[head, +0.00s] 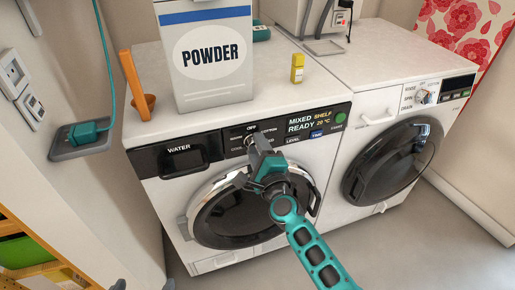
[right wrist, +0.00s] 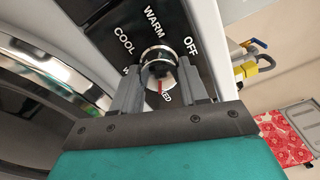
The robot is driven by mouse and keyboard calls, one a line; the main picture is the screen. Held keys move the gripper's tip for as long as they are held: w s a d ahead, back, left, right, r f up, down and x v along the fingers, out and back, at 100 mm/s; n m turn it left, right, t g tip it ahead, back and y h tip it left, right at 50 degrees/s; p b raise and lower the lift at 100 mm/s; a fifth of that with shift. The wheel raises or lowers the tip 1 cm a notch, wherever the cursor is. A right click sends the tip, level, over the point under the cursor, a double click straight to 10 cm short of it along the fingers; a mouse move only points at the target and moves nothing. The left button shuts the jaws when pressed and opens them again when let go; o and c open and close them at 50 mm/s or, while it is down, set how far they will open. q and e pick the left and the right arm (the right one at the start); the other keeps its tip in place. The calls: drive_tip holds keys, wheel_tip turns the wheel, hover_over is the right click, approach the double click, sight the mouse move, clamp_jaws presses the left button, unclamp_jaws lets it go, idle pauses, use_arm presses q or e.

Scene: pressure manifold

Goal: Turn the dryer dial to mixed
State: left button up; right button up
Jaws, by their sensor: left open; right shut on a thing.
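The dryer dial (right wrist: 158,58) is a round knob with a metallic rim on a black panel. Around it I read OFF, WARM, COOL and a partly hidden label ending in "XED". A red mark on the dial points toward that label. My right gripper (right wrist: 160,82) has its two grey fingers shut on the dial, one on each side. In the head view, my right gripper (head: 255,150) reaches the left machine's panel and hides most of the dial. The display (head: 313,122) beside it reads MIXED, READY, SHELF, 20 °C. My left gripper (head: 143,286) barely shows at the bottom edge, open and empty.
The left machine's round door (head: 235,222) is below the panel. A POWDER box (head: 211,85), an orange scoop (head: 140,95) and a small yellow bottle (head: 297,68) stand on top. A second machine (head: 400,120) stands to the right. Shelving (head: 35,245) is at lower left.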

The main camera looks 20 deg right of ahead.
drive_tip(key=o, duration=1.1)
drive_tip(key=shift+c, duration=0.2)
drive_tip(key=s, duration=1.3)
drive_tip(key=shift+f, duration=0.2)
drive_tip(key=shift+p, duration=0.3)
